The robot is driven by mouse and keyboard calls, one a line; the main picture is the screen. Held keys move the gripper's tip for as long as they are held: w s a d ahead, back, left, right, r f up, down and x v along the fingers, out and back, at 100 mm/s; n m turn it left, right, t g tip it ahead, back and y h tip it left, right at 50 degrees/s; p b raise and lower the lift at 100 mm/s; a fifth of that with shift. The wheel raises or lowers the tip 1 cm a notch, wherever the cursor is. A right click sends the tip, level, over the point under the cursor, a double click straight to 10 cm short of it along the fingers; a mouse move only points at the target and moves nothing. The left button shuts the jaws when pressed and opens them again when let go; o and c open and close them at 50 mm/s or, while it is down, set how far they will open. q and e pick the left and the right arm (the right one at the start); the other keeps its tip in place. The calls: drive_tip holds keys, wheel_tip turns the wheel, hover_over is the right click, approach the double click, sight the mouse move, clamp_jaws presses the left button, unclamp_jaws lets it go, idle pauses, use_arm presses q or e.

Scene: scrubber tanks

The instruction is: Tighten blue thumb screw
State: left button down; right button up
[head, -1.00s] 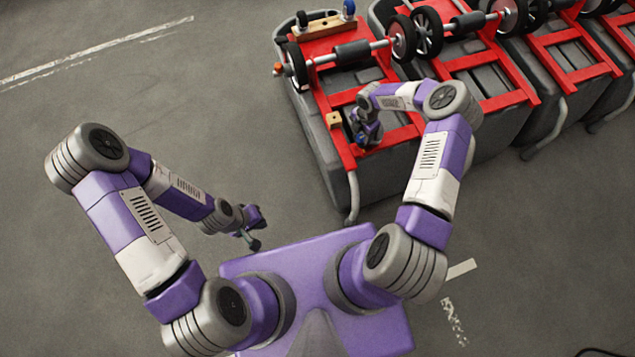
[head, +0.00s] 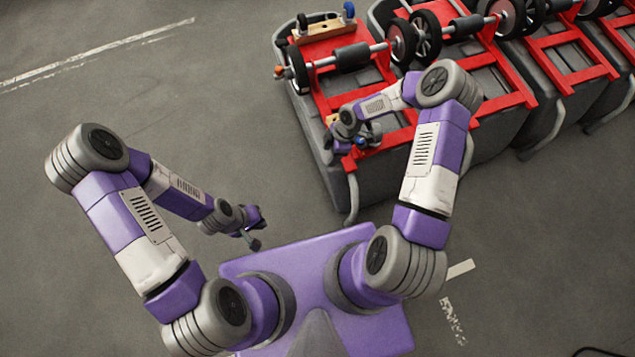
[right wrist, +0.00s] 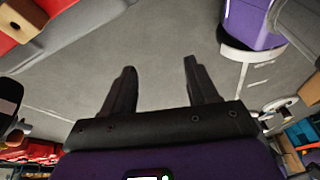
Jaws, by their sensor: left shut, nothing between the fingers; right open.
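A blue knob (head: 348,9), which looks like a thumb screw, stands on a wooden block at the far end of the nearest machine's red frame (head: 325,95). A small blue spot (head: 361,141) shows beside my right gripper (head: 358,146) over the near end of that frame; I cannot tell whether it is a screw. In the right wrist view my right gripper (right wrist: 158,72) is open, with only grey floor seen between its fingers. My left gripper (head: 254,241) is shut and empty, low over the floor, left of the machine.
A wooden block (head: 333,119) sits on the red frame beside my right wrist. An axle roller (head: 352,56) and wheels cross the frame further back. More red-framed machines (head: 570,55) stand close on the right. The floor at left is clear.

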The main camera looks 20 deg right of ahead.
drive_tip(key=s+a+r+m+y, duration=0.1)
drive_tip(key=s+a+m, duration=0.7)
drive_tip(key=s+m, duration=0.5)
drive_tip(key=shift+s+a+m+t, duration=0.15)
drive_tip(key=shift+m+t, duration=0.25)
drive_tip(key=shift+m, duration=1)
